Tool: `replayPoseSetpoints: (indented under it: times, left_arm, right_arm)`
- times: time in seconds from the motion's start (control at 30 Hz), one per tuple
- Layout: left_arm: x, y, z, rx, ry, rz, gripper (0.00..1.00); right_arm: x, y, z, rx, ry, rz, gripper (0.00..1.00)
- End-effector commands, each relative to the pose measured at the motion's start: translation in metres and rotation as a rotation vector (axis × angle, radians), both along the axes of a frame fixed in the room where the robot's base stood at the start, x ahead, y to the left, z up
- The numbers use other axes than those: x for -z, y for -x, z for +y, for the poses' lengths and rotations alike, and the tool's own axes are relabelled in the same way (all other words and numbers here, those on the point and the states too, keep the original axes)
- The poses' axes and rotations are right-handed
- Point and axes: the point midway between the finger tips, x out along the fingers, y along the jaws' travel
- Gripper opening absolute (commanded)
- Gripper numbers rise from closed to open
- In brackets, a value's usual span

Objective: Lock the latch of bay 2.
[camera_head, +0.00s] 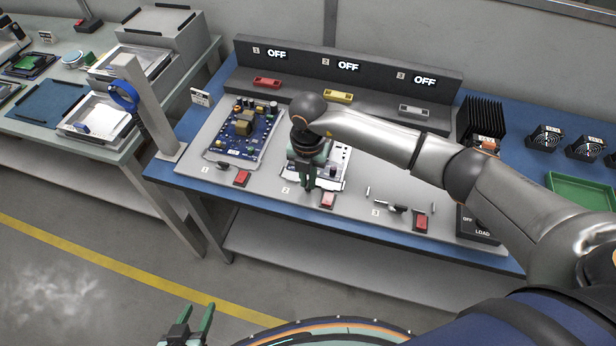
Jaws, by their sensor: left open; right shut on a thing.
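Bay 2 is the middle place on the grey panel (348,218), marked by a small "2" label. A white circuit board (335,176) lies in it, partly covered by my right arm. My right gripper (308,186) points down at the front edge of this board, left of bay 2's red switch (328,200). It is shut at the place of bay 2's latch, which its fingers hide; I cannot see how the latch is turned. My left gripper (195,322) is open and empty at the bottom of the view, away from the table.
Bay 1 holds a blue board (248,130), with its latch (221,165) in front. Bay 3 is empty of a board, with a dark latch (398,208). The back console (300,62) shows three OFF displays. A green tray (575,190) is at the right.

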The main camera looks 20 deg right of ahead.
Motion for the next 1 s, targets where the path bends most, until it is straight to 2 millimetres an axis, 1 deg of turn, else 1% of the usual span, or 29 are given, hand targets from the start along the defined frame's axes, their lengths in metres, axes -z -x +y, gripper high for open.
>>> replayPoseSetpoints:
  times: [0.17, 0.2, 0.4, 0.47, 0.67, 0.77, 0.87, 0.97, 1.0]
  left_arm:
    - [0.000, 0.000, 0.000, 0.000, 0.000, 0.000, 0.50]
    - [0.000, 0.000, 0.000, 0.000, 0.000, 0.000, 0.50]
    - [0.000, 0.000, 0.000, 0.000, 0.000, 0.000, 0.50]
    - [0.000, 0.000, 0.000, 0.000, 0.000, 0.000, 0.50]
    - [0.000, 0.000, 0.000, 0.000, 0.000, 0.000, 0.50]
    - [0.000, 0.000, 0.000, 0.000, 0.000, 0.000, 0.50]
    - [0.001, 0.000, 0.000, 0.000, 0.000, 0.000, 0.50]
    - [0.002, 0.000, 0.000, 0.000, 0.000, 0.000, 0.50]
    - [0.003, 0.000, 0.000, 0.000, 0.000, 0.000, 0.50]
  right_arm:
    - [-0.001, -0.001, 0.000, 0.003, 0.000, -0.002, 0.00]
    - [-0.001, -0.001, 0.000, 0.003, 0.000, -0.002, 0.13]
    - [0.000, -0.001, 0.000, 0.001, 0.001, -0.001, 0.36]
    - [0.000, 0.000, 0.000, 0.001, 0.001, -0.001, 0.41]
    - [0.000, 0.000, 0.000, 0.000, 0.001, -0.001, 0.41]
    - [-0.004, -0.001, 0.000, 0.000, 0.000, -0.001, 0.41]
    - [-0.015, -0.001, 0.000, -0.001, -0.001, -0.004, 0.41]
    - [-0.033, -0.002, 0.000, -0.001, 0.000, -0.006, 0.41]
    - [-0.042, -0.002, 0.000, -0.001, -0.001, -0.007, 0.41]
